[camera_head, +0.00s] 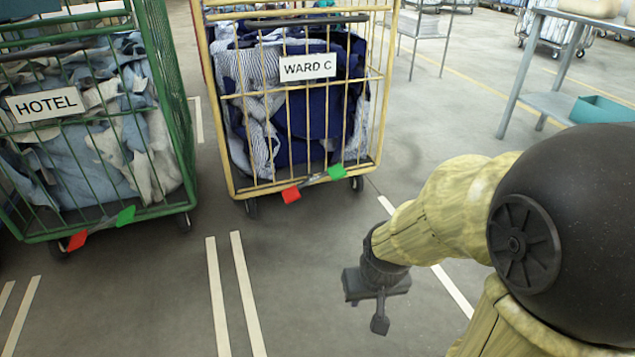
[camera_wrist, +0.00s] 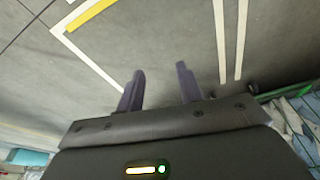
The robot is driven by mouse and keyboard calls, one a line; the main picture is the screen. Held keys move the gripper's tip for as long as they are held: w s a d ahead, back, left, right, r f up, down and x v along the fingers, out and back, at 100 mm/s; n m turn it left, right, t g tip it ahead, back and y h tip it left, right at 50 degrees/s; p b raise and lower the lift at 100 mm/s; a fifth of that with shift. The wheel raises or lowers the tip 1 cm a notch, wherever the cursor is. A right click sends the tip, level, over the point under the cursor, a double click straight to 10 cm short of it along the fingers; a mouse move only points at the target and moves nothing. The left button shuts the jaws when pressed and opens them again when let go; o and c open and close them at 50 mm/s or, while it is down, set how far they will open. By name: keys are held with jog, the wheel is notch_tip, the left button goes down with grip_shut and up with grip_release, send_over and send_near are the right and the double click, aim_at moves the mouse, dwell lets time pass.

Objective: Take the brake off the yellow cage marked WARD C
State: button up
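The yellow cage (camera_head: 378,120) stands upper middle in the head view, with a white WARD C sign (camera_head: 307,67) on its front. Striped and dark blue cloth fills it. A foot bar at its lower front edge has a red end (camera_head: 291,195) at left and a green end (camera_head: 337,172) at right. The red end sits lower than the green end. My gripper (camera_head: 379,308) hangs in front of the cage, to the right and nearer, apart from the bar. In the wrist view, my gripper (camera_wrist: 160,72) has its two fingers apart with nothing between them, over bare floor.
A green cage (camera_head: 172,95) marked HOTEL stands at left, with its own red (camera_head: 76,240) and green (camera_head: 125,215) bar ends. A grey-blue table (camera_head: 520,75) holding a teal tray (camera_head: 602,113) stands at right. The floor in front of the yellow cage is clear, with painted white lines.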

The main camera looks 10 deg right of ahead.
jog(key=shift+r, duration=0.1)
jog(key=c, duration=0.3)
jog(key=shift+r+p, duration=0.35)
jog(key=shift+p, duration=0.1)
jog(key=c, duration=0.4)
jog(key=w+p+v, duration=0.1)
jog(key=p+v, duration=0.7)
jog(key=w+p+v, duration=0.2)
jog(key=p+v, duration=0.6)
jog(key=shift+w+r, duration=0.3)
jog(key=shift+r, duration=0.1)
jog(key=shift+f, duration=0.15)
